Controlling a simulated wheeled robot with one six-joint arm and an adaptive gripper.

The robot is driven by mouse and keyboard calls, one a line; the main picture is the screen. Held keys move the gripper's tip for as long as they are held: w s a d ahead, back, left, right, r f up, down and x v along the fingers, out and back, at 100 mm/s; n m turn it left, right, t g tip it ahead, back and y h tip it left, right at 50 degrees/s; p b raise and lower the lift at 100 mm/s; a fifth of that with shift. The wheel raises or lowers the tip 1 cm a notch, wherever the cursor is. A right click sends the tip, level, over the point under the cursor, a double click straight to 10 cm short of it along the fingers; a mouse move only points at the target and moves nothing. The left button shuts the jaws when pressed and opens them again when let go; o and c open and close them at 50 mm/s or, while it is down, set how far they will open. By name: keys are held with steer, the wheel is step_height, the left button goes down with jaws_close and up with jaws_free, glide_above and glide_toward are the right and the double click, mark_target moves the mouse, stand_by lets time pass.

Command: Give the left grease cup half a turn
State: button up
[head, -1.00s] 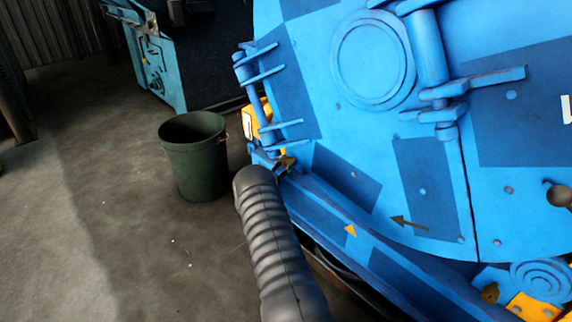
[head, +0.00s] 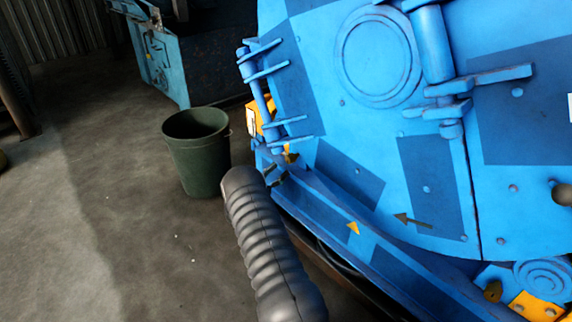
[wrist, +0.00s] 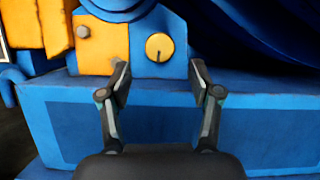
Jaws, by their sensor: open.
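In the wrist view a round yellow cap (wrist: 159,47) with a dark mark on its lower half sits on a blue plate; it appears to be the left grease cup. My gripper (wrist: 158,76) is open and empty. Its two fingers stand apart, below the cap in the picture, one to each side. The cap lies beyond the fingertips, and no contact shows. In the head view my dark ribbed arm reaches toward the drum's lower left corner; the fingers are not clear there. A small brass-coloured part (head: 493,291) shows at the drum's lower right.
A yellow block (wrist: 97,45) with a grey bolt stands left of the cap. A blue ledge (wrist: 70,115) runs below it. The blue drum (head: 330,110) fills the right of the head view. A green bucket (head: 197,152) stands on open floor at left.

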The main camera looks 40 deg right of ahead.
steer(key=shift+v, duration=2.7)
steer(key=shift+f, duration=0.1)
